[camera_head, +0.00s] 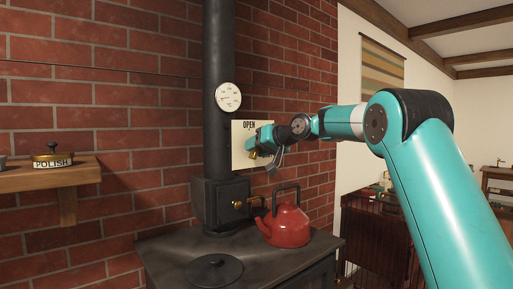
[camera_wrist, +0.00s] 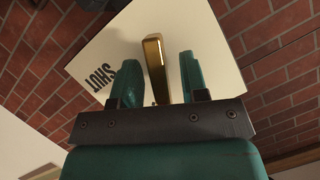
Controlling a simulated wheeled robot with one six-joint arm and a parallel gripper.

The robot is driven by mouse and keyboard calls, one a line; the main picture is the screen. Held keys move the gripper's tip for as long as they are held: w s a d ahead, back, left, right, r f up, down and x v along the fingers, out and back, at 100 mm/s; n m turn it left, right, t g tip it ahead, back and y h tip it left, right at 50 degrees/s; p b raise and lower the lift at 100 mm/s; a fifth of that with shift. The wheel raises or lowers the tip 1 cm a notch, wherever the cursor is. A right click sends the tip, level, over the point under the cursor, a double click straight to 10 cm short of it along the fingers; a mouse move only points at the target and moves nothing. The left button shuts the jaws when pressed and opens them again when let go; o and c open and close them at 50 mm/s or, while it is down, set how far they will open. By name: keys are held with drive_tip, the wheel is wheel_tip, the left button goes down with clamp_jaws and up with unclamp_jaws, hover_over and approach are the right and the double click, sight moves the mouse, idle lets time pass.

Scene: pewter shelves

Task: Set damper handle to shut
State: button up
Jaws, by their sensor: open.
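The damper handle (camera_wrist: 153,48) is a brass bar on a cream plate (camera_wrist: 205,25). The plate is also visible in the head view (camera_head: 238,152), beside the black stovepipe, with OPEN at its top. In the wrist view SHUT is printed to the left of the handle. My gripper (camera_wrist: 161,62) is open, with one teal finger on each side of the handle. There is a visible gap on both sides in that view. In the head view my gripper (camera_head: 262,141) covers much of the plate, and only a bit of brass shows below it.
A red kettle (camera_head: 287,226) stands on the black stove top (camera_head: 180,255) below my gripper. A round gauge (camera_head: 228,97) is on the stovepipe (camera_head: 219,45). A small brass knob (camera_head: 238,205) is on the pipe's box. A wooden shelf (camera_head: 50,178) with a POLISH tin is at left.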

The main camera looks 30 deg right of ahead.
clamp_jaws()
drive_tip(key=shift+r+m+p, duration=0.1)
drive_tip(key=shift+m+p, duration=0.2)
drive_tip(key=shift+p, duration=0.2)
drive_tip(key=shift+d+m+y+p, duration=0.15)
drive_tip(key=shift+m+y+p, duration=0.55)
drive_tip(key=shift+p, duration=0.25)
drive_tip(key=shift+d+m+y+p, duration=0.1)
drive_tip(key=shift+m+y+p, duration=0.4)
drive_tip(key=shift+m+p, duration=0.55)
drive_tip(key=m+p, duration=0.1)
drive_tip(key=m+t+y+p, duration=0.1)
drive_tip(key=shift+f+m, duration=0.25)
drive_tip(key=shift+m, duration=0.1)
drive_tip(key=shift+f+m+t+y+p, duration=0.2)
drive_tip(key=shift+m+t+y+p, duration=0.4)
drive_tip(key=shift+m, duration=1)
